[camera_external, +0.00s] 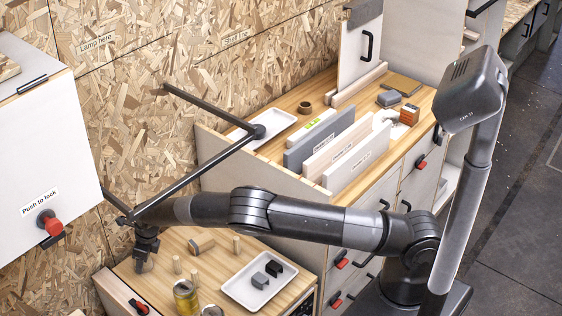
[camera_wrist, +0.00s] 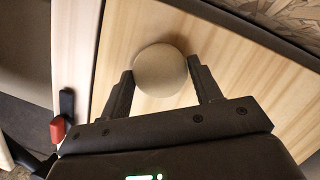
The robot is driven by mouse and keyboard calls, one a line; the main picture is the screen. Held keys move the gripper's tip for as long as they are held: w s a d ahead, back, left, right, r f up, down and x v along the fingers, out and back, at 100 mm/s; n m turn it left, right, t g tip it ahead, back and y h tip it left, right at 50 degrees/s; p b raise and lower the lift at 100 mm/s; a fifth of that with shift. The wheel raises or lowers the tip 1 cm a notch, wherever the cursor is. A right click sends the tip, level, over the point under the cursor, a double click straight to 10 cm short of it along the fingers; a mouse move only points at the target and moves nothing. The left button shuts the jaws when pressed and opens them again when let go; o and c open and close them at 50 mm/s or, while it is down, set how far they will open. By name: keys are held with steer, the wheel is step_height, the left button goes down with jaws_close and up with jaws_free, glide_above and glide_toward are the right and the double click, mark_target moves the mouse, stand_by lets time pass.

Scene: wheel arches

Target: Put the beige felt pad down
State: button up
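The beige felt pad (camera_wrist: 160,71) is a round, pale disc between my gripper's fingertips in the wrist view. My gripper (camera_wrist: 160,73) has a finger against each side of the pad, so it looks shut on it. Pale wood grain of the low counter lies beyond the pad. How high the pad is above it I cannot tell. In the external view my gripper (camera_external: 144,262) points down over the left end of the low wooden counter (camera_external: 222,243), close to the chipboard wall. The pad is too small to make out clearly there.
On the low counter stand a white tray (camera_external: 241,291) with small dark blocks, several wooden pegs, a wood-and-grey block (camera_external: 201,244) and a yellow can (camera_external: 186,297). A red latch (camera_external: 139,307) is on the front edge. A white cabinet (camera_external: 40,150) hangs at left.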

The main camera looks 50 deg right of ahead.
steer(key=o, duration=0.4)
steer(key=shift+c, duration=0.2)
steer(key=shift+r, duration=0.45)
steer(key=s+d, duration=0.2)
steer(key=s, duration=0.1)
steer(key=s+d, duration=0.2)
steer(key=s, duration=0.2)
steer(key=s+d, duration=0.2)
steer(key=s, duration=0.1)
steer(key=shift+s+d+r, duration=0.15)
steer(key=shift+d+r, duration=0.1)
steer(key=shift+d, duration=0.15)
